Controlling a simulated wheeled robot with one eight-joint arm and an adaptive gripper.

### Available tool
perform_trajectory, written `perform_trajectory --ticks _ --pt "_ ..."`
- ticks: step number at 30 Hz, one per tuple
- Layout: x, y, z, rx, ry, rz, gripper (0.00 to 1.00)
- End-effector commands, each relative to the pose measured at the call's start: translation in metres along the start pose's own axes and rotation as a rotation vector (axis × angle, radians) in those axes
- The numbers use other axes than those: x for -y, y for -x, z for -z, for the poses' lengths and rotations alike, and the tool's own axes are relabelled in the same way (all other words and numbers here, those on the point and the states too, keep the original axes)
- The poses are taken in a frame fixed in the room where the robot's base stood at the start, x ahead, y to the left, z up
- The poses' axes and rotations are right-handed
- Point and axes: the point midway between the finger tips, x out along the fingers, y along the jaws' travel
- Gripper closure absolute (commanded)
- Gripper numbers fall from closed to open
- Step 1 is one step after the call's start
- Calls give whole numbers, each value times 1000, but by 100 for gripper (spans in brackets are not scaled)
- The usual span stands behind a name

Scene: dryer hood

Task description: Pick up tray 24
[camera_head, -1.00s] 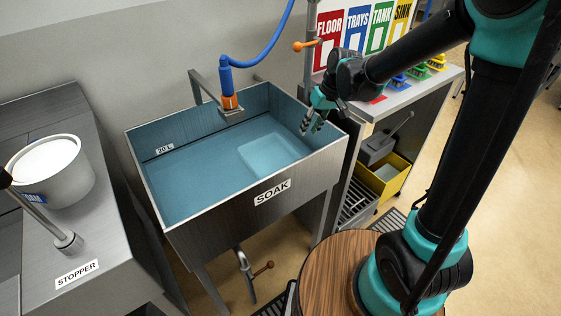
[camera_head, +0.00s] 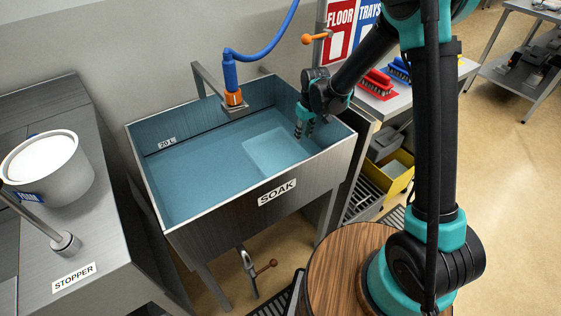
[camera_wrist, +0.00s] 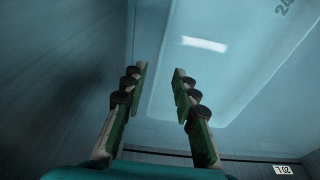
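Tray 24 is a pale rectangle (camera_head: 280,152) lying in the blue water of the SOAK sink, toward its right side. In the wrist view the pale tray (camera_wrist: 225,60) fills the upper right, with part of its number showing at the top. My gripper (camera_head: 304,134) is at the right part of the sink, over or beside the tray's far right edge. In the wrist view its two fingers (camera_wrist: 159,72) are apart with nothing between them, near the tray's edge. I cannot tell whether the fingertips touch the tray or the water.
The sink's walls (camera_head: 210,208) enclose the tray. A blue hose with an orange nozzle (camera_head: 234,98) hangs over the sink's back edge. A counter with a white-filled bucket (camera_head: 80,185) stands left.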

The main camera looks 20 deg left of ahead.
Motion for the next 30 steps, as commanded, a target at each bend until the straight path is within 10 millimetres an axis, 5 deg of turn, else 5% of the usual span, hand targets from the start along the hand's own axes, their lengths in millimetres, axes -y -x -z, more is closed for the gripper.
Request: perform_trajectory --ticks 22,30 --pt "0 -76 -1 0 0 0 72" --pt "0 -83 -2 0 0 0 72"
